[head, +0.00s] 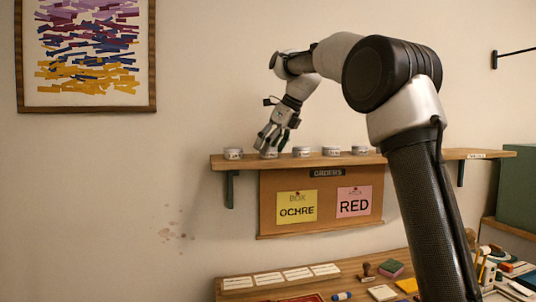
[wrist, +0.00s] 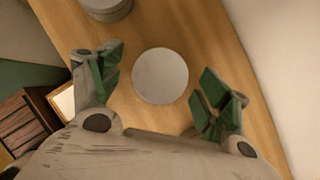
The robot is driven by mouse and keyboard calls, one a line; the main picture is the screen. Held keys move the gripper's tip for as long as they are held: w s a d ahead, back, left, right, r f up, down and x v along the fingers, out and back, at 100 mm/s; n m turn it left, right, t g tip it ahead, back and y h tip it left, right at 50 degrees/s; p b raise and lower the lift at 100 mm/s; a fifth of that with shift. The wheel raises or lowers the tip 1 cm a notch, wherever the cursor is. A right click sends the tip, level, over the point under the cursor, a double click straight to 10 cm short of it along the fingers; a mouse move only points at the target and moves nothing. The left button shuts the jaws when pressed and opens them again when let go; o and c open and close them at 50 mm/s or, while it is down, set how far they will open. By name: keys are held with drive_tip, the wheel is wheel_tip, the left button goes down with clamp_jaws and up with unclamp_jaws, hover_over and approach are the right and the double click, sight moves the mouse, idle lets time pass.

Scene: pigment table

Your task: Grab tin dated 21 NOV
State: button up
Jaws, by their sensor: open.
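Several small round tins with pale labels stand in a row on the wooden wall shelf (head: 222,161). The label print is too small to read, so I cannot tell which tin is dated 21 NOV. My gripper (head: 272,145) is open, pointing down over the second tin from the left (head: 269,154). In the wrist view one tin's plain grey lid (wrist: 160,76) lies between the two spread green-padded fingers (wrist: 161,72), with gaps on both sides. Another tin (wrist: 104,6) shows at the top edge. The leftmost tin (head: 233,153) stands beside my gripper.
More tins (head: 302,152) stand to the right along the shelf. Below hangs an orders board (head: 327,217) with an OCHRE card (head: 296,207) and a RED card (head: 354,202). A cluttered table (head: 350,271) is underneath. The wall is close behind the shelf.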

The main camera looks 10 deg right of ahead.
drive_tip(key=shift+w+f, duration=0.1)
drive_tip(key=shift+f, duration=0.1)
drive_tip(key=c, duration=1.1)
